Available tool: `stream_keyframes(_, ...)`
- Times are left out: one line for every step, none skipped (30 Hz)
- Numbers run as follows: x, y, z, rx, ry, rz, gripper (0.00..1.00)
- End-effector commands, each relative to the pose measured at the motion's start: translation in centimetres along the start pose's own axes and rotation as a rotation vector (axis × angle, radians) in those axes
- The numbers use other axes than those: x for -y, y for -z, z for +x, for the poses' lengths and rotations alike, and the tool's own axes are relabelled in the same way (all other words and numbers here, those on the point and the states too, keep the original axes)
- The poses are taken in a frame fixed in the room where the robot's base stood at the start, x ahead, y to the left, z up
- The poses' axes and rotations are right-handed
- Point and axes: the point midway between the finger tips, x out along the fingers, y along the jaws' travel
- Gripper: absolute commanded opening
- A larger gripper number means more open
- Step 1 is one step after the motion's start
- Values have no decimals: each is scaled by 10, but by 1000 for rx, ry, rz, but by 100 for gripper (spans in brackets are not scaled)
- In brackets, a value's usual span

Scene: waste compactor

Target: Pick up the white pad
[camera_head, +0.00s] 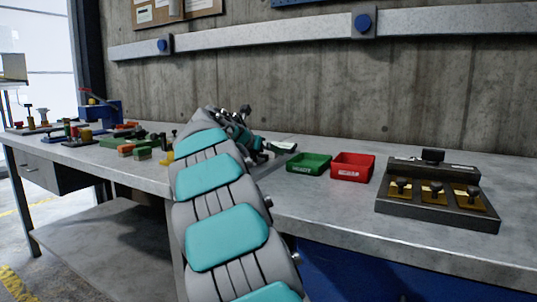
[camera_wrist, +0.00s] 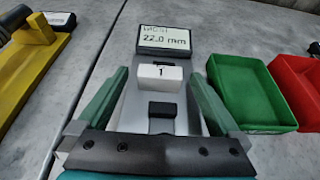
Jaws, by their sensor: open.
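A small black block (camera_wrist: 162,109) is on the near side. My gripper (camera_wrist: 158,78) is open, with one green finger on either side of the white pad. Gaps show on both sides, and I see no contact. I cannot tell how far the fingertips are above it. In the head view my arm covers most of this spot, and the pad cannot be made out.
A green bin (camera_head: 308,164) and a red bin (camera_head: 352,167) stand to the right. A dark fixture with brass plates (camera_head: 436,195) is farther right. A yellow tool (camera_wrist: 28,78) lies left in the wrist view. Several small parts and a blue vise (camera_head: 100,108) are at the bench's left.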

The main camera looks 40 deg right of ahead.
Motion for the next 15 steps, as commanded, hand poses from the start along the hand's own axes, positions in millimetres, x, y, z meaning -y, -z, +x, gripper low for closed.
stream_keyframes(0,0,0,0,0,0,100)
stream_keyframes(0,0,0,0,0,0,99)
stream_keyframes(0,0,0,0,0,0,94)
stream_keyframes(0,0,0,-1,0,0,91)
stream_keyframes(0,0,0,0,0,0,88)
stream_keyframes(0,0,0,-1,0,0,83)
stream_keyframes(0,0,0,-1,0,0,80)
stream_keyframes(0,0,0,-1,0,0,76)
stream_keyframes(0,0,0,-1,0,0,72)
stream_keyframes(0,0,0,-1,0,0,68)
stream_keyframes(0,0,0,-1,0,0,65)
stream_keyframes(0,0,0,-1,0,0,61)
stream_keyframes(0,1,0,-1,0,0,57)
stream_keyframes(0,1,0,-1,0,0,54)
stream_keyframes(0,1,0,-1,0,0,49)
